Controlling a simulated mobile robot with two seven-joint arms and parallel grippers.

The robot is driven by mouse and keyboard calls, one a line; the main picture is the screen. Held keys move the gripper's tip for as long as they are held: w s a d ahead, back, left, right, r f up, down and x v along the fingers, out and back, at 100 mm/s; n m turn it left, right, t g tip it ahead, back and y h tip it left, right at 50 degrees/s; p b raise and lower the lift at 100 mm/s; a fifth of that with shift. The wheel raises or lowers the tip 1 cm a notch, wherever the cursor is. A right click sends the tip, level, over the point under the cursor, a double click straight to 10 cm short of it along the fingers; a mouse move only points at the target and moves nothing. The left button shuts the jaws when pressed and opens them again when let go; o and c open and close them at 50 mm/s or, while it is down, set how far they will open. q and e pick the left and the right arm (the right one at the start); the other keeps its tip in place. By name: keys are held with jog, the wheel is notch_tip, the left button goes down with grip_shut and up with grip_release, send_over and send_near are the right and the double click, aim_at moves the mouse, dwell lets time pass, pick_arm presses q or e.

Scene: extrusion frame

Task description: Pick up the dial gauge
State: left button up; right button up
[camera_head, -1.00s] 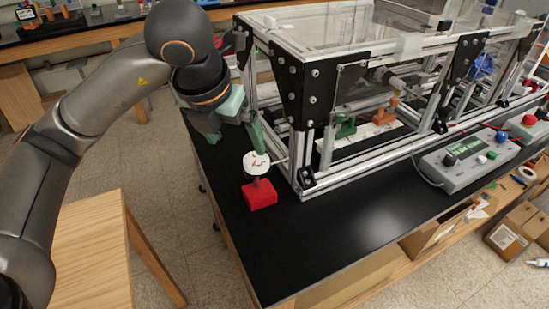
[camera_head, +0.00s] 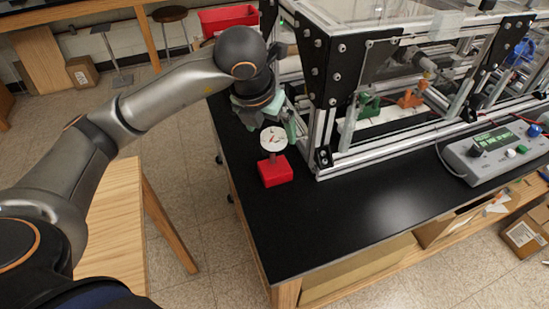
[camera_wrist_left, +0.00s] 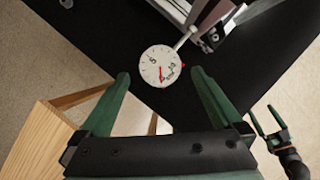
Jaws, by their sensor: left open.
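The dial gauge (camera_head: 273,140) has a round white face with red marks and stands above a red base block (camera_head: 276,171) on the black bench top. It also shows in the left wrist view (camera_wrist_left: 161,66), face toward the camera, just beyond the fingertips and between their lines. My left gripper (camera_head: 278,118) is behind the gauge in the head view, partly hidden by its own wrist. In the left wrist view the green fingers (camera_wrist_left: 161,77) are spread wide with nothing between them.
An aluminium extrusion frame (camera_head: 330,120) with black corner plates stands close to the right of the gauge. A grey control box (camera_head: 492,152) sits farther right. The front of the black bench top (camera_head: 310,225) is clear. A wooden stool (camera_head: 112,225) stands left of the bench.

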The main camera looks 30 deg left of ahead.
pick_arm(q)
jog(key=shift+x, duration=1.45)
jog(key=shift+c, duration=0.4)
jog(key=shift+r, duration=0.1)
grip_shut()
jog(key=shift+w+r, duration=0.1)
